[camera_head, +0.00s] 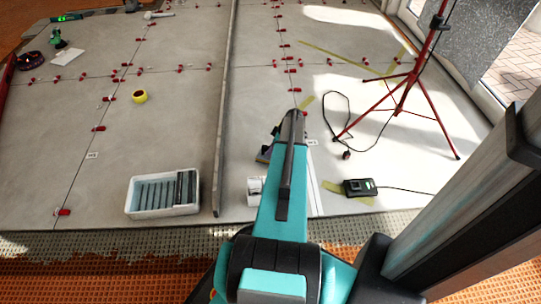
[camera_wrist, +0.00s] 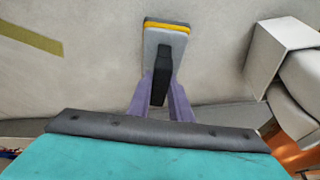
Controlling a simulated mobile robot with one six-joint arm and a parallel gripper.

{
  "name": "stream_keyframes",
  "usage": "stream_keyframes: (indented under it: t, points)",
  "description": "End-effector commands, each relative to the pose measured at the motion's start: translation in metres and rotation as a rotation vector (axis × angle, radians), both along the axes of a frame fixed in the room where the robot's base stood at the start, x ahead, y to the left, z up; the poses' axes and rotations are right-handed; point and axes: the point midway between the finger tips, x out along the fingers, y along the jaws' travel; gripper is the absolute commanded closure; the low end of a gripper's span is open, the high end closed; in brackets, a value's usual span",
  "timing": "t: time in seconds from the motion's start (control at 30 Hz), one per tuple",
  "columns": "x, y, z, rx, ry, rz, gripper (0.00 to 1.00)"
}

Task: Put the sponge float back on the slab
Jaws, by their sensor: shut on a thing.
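The sponge float (camera_wrist: 166,42) shows in the wrist view with a grey plate, a yellow layer and a dark layer at its far edge. Its black handle (camera_wrist: 160,86) is between the purple fingers of my gripper (camera_wrist: 161,90), which is shut on it. The float is over the pale grey slab (camera_wrist: 105,70); I cannot tell whether it touches it.
A small white box (camera_head: 254,192) is close left of my arm. A black device (camera_head: 359,188) with a cable and a red tripod (camera_head: 407,92) stand right. Red clips line the joints.

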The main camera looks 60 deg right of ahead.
Motion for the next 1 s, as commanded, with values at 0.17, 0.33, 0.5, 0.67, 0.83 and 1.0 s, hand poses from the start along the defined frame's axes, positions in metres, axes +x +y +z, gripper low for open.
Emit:
stream_keyframes:
  t: [0.17,0.33,0.5,0.67,0.83,1.0]
  points:
    - [0.0,-0.001,-0.025,0.0,0.0,-0.001,1.0]
    - [0.0,0.0,-0.029,-0.001,-0.001,0.0,1.0]
    - [0.0,0.0,-0.029,-0.001,-0.001,0.0,1.0]
    - [0.0,0.0,-0.031,0.0,-0.001,0.0,1.0]
    - [0.0,0.0,-0.032,0.0,0.0,0.0,0.63]
    - [0.0,0.0,-0.032,0.0,0.0,0.0,0.63]
